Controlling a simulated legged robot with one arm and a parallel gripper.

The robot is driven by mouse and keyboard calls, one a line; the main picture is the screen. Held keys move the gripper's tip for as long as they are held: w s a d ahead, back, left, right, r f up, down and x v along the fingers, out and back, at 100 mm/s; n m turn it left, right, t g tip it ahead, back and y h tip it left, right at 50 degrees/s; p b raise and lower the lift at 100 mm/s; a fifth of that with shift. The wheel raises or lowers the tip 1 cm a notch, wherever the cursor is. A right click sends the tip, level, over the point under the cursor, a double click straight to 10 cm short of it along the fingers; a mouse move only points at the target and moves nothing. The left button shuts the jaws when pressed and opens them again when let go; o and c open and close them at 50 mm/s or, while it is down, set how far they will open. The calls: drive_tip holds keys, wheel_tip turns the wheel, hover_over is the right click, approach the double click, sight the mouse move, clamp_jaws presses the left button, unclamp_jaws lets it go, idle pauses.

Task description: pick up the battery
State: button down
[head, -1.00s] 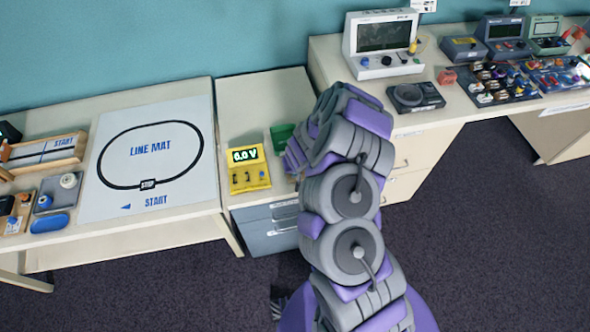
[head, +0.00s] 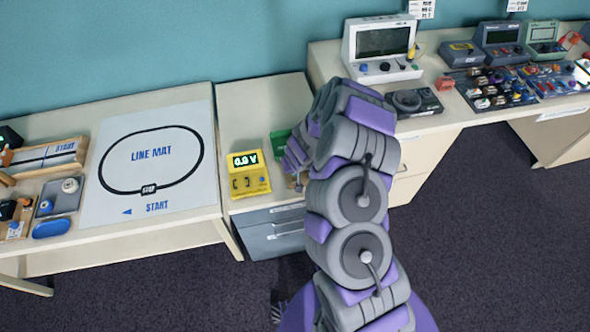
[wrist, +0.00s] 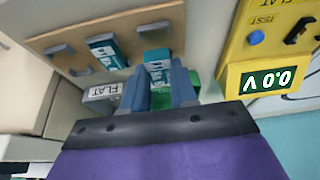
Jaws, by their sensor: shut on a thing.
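In the wrist view my gripper (wrist: 160,80) is shut on a teal battery (wrist: 158,66) with white lettering; the fingers cover part of it. The battery is at the edge of a wooden rack (wrist: 75,38) with grey clips. I cannot tell whether it still touches the rack. A second teal battery (wrist: 107,50) lies in the rack beside it.
A yellow tester (head: 250,182) reading 0.0 V stands left of my arm, also in the wrist view (wrist: 248,70). A green bin (head: 281,142) is behind it. A grey box marked FLAT (wrist: 98,89) is near the rack. The line mat (head: 150,165) lies left.

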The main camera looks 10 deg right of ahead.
drive_tip(key=s+d+r+p, duration=0.1)
drive_tip(key=s+d+p, duration=0.2)
drive_tip(key=s, duration=1.2)
drive_tip(key=p, duration=0.3)
drive_tip(key=shift+s+r, duration=0.3)
drive_tip(key=shift+r, duration=0.1)
